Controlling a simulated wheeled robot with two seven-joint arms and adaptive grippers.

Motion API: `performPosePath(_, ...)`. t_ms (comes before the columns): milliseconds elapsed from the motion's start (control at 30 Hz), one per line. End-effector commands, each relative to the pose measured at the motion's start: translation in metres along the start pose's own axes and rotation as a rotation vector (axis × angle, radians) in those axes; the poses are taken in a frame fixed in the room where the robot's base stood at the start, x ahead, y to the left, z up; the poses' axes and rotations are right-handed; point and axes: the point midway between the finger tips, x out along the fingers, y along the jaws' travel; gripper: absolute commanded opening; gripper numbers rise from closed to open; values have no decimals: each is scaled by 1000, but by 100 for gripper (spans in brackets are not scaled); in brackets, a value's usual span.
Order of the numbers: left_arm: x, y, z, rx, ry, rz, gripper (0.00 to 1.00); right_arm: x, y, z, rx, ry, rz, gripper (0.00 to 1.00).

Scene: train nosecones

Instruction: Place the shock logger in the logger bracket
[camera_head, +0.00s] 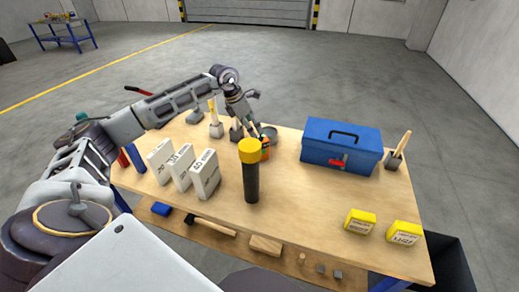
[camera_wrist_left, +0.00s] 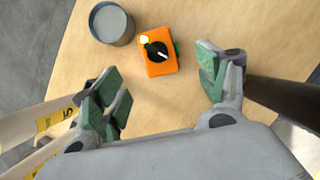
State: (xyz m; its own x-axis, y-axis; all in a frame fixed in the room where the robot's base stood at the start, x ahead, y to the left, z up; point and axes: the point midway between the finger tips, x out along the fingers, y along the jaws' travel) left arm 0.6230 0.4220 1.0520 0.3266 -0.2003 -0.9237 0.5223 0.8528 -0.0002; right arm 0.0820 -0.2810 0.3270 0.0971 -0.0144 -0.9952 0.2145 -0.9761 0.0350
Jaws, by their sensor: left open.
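An orange box with a black dial and a small light-coloured knob, which looks like the shock logger (camera_wrist_left: 160,63), lies on the table. In the head view the orange box (camera_head: 266,153) is partly hidden behind a yellow-capped black cylinder. My left gripper (camera_wrist_left: 160,84) is open and empty, its green-padded fingers spread above the table with the orange box between and slightly beyond the tips. In the head view this gripper (camera_head: 255,131) points down at the box. I cannot make out a logger bracket. My right gripper is not in view.
The black cylinder with yellow cap (camera_head: 251,175) stands close to the gripper. White labelled boxes (camera_head: 205,176) stand left; a round grey tin (camera_wrist_left: 111,23) sits beside the orange box. A blue toolbox (camera_head: 341,150) and yellow boxes (camera_head: 359,222) are right. The table's centre right is clear.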

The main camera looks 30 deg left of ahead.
Motion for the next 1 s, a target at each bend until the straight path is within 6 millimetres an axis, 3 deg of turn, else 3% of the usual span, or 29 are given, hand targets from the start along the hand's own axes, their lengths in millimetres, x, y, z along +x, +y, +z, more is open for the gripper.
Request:
performPosePath(300, 34, -1, 0, 0, 1, -1, 74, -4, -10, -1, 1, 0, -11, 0)
performPosePath(767, 38, 0, 0, 1, 1, 0, 74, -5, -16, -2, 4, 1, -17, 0)
performPosePath(1000, 55, 1, 1, 1, 1, -3, 74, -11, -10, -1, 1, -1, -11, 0)
